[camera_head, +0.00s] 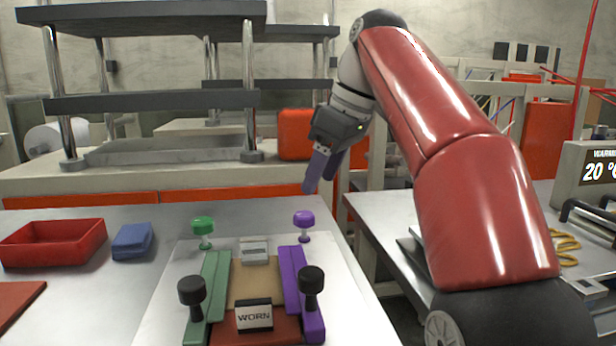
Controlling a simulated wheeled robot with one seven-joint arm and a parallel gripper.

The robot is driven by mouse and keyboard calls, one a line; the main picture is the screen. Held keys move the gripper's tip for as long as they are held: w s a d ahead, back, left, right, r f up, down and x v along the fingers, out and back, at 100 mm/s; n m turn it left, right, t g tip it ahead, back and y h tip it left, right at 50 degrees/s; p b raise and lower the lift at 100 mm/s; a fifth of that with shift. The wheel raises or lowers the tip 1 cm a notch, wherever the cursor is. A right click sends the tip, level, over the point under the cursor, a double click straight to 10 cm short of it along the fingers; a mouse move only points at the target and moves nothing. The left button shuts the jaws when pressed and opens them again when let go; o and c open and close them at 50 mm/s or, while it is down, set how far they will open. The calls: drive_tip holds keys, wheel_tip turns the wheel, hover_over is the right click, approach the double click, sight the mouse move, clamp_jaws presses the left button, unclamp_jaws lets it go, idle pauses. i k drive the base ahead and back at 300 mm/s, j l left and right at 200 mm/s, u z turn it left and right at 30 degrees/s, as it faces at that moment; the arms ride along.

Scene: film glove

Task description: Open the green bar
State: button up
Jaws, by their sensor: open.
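The green bar (207,299) lies lengthwise on the left side of a small fixture on a pale plate. A green knob (203,227) stands at its far end and a black knob (192,292) stands over its near part. A matching purple bar (301,290) lies on the right side, with a purple knob (304,220) and a black knob (311,281). A tan sheet (258,280) lies between the bars. My gripper (319,185) is open and empty, in the air above and behind the purple knob, to the right of the green bar.
A block marked WORN (254,315) sits between the bars at the near end. A red tray (53,243) and a blue block (132,241) lie on the table at left. A dark-shelved press frame (155,100) stands behind. The plate around the fixture is clear.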

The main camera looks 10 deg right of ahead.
sight(205, 295)
drive_tip(key=k, duration=1)
